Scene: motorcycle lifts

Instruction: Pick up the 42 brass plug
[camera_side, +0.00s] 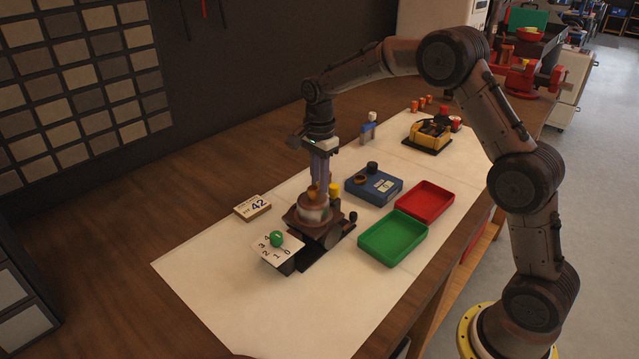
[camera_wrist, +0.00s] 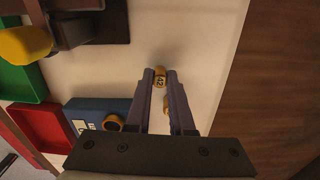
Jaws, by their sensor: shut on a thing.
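The brass plug marked 42 (camera_wrist: 159,77) is between the fingertips of my gripper (camera_wrist: 161,78) in the wrist view. Both fingers close on its sides. In the side view my gripper (camera_side: 319,178) points down just behind the dark fixture (camera_side: 318,229), and a bit of brass (camera_side: 312,192) shows at its fingertips. I cannot tell from these views whether the plug touches the mat. A second brass piece (camera_wrist: 166,104) shows between the fingers in the wrist view, partly hidden by the right finger.
A blue box (camera_side: 374,186), red tray (camera_side: 425,199) and green tray (camera_side: 393,238) stand right. The mat's front left is clear.

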